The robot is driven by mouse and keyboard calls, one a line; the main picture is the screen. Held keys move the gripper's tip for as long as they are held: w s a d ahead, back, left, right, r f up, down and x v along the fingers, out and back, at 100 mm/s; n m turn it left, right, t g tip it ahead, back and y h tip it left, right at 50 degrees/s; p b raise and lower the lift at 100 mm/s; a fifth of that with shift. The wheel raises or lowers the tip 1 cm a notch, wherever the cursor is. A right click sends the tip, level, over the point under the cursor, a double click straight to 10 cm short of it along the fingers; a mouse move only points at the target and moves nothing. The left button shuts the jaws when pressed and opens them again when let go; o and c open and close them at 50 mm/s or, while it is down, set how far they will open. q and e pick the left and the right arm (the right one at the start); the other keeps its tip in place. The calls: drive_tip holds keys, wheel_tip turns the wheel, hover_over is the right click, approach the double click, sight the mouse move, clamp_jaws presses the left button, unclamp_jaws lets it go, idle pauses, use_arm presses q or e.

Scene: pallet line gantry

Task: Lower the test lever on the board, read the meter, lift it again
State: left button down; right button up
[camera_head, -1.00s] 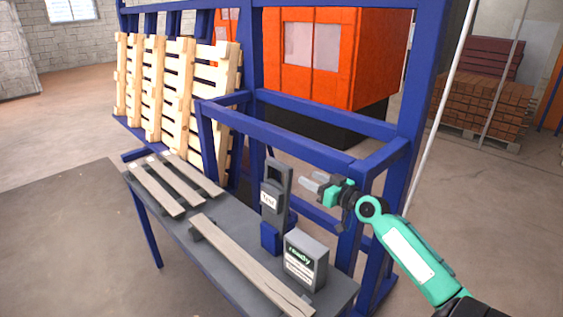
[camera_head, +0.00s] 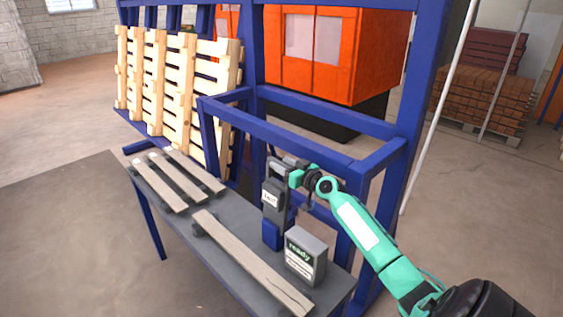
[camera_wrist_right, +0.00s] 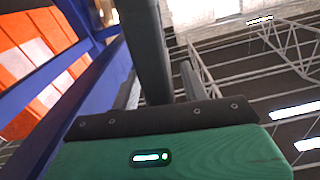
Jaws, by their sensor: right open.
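The test lever shows in the head view as a dark grey upright handle (camera_head: 268,166) above a grey housing with a white "Test" label (camera_head: 270,198) and a blue base (camera_head: 271,234). The meter box (camera_head: 306,256) stands in front of it, its small screen reading "ready". My right gripper (camera_head: 281,167) is at the top of the handle and partly covers it. In the right wrist view a dark grey bar (camera_wrist_right: 147,50) runs between the open fingers (camera_wrist_right: 160,85). I cannot tell whether they touch it. My left gripper is out of view.
The dark bench (camera_head: 222,258) carries a long wooden board (camera_head: 250,262) and several shorter slats (camera_head: 180,178). A blue steel frame (camera_head: 290,132) stands close behind the lever. Wooden pallets (camera_head: 180,90) lean at the left. An orange cabinet (camera_head: 370,55) stands behind the frame.

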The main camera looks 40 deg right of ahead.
drive_tip(key=shift+w+a, duration=0.1)
drive_tip(key=shift+w, duration=0.4)
clamp_jaws()
drive_tip(key=shift+a+r, duration=0.1)
drive_tip(key=shift+a, duration=0.45)
drive_tip(key=a+f+n+p, duration=0.1)
drive_tip(key=a+n+p, duration=0.1)
drive_tip(key=a, duration=0.5)
drive_tip(key=s+a+f+n+p, duration=0.1)
drive_tip(key=a+f+n+p, duration=0.1)
drive_tip(key=a+n, duration=0.3)
drive_tip(key=shift+s+a, duration=0.2)
drive_tip(key=shift+a, duration=0.95)
